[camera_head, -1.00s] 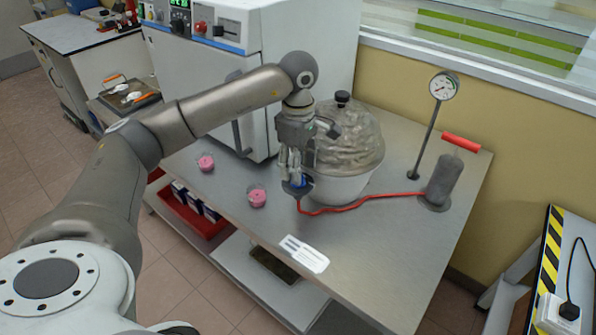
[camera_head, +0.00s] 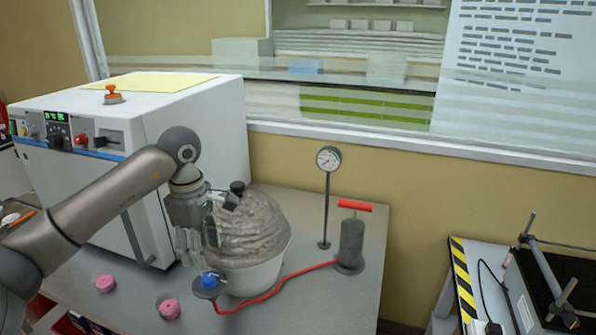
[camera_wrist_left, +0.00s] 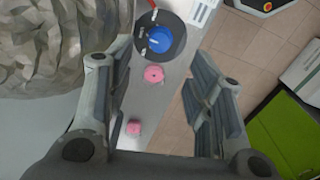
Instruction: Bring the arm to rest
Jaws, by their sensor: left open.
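My left gripper (camera_head: 188,248) hangs fingers-down beside the left of the grey lumpy dome (camera_head: 250,232). It is open and empty. The blue knob (camera_head: 208,280) sits on its dark round base at the front left of the dome's white bowl (camera_head: 255,279), below and apart from the fingers. In the left wrist view the knob (camera_wrist_left: 158,40) shows beyond the spread fingers (camera_wrist_left: 158,85), with nothing between them. My right gripper is not in view.
A white oven-like cabinet (camera_head: 200,130) stands close behind my left arm. Two pink-filled dishes (camera_head: 104,283) (camera_head: 170,308) are on the table's front left. A red hose (camera_head: 285,281) runs to a grey pump (camera_head: 351,245); a gauge (camera_head: 328,159) stands behind. The table's right side (camera_head: 365,290) is clear.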

